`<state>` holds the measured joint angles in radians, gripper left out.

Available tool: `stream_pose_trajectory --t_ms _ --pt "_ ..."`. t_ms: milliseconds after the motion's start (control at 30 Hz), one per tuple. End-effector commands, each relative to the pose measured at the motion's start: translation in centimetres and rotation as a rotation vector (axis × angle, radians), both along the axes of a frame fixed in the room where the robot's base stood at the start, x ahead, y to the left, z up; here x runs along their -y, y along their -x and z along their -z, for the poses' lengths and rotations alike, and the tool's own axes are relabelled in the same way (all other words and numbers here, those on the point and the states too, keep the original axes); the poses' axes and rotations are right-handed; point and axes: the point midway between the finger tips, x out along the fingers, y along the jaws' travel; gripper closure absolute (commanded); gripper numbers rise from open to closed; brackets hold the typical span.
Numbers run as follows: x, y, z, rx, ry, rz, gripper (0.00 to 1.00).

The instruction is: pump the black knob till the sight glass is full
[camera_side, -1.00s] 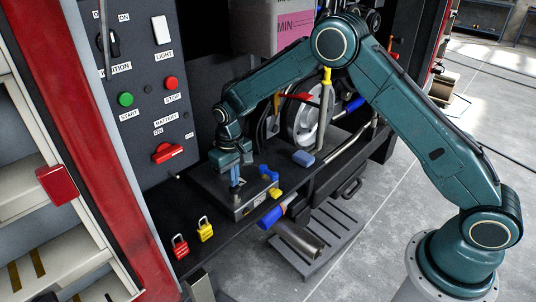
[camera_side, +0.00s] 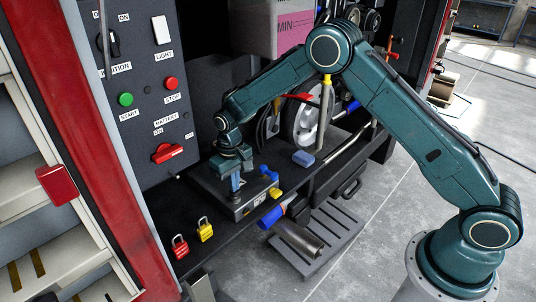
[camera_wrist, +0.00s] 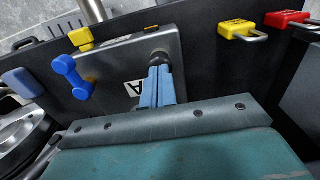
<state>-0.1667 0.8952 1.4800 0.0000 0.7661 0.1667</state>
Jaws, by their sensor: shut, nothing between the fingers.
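My gripper (camera_side: 236,190) is shut, with its blue fingers pointing down over a flat grey metal box (camera_side: 212,187). In the wrist view the fingertips (camera_wrist: 160,74) meet a small round black knob (camera_wrist: 160,58) on the box (camera_wrist: 115,62). The fingers hide part of the knob, and I cannot tell how far down it is. Nothing is held. A pale tank (camera_side: 290,14) with pink liquid and a MIN mark stands behind, cut off by the top edge. I cannot make out a sight glass for certain.
A blue double-ended piece (camera_wrist: 71,76) and a yellow block (camera_wrist: 81,37) sit at the box's edge. Red (camera_side: 180,247) and yellow (camera_side: 204,229) padlocks lie on the black shelf. A blue-grey block (camera_side: 303,158) lies right of the box. The switch panel (camera_side: 150,105) rises behind.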

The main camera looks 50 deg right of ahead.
Motion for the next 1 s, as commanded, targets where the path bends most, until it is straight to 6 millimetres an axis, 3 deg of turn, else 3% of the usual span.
stream_pose_trajectory --t_ms 567,1000 --pt "0.0 0.0 0.7 -0.001 0.000 0.000 1.00" --pt "0.0 0.0 -1.6 -0.001 0.000 0.000 1.00"
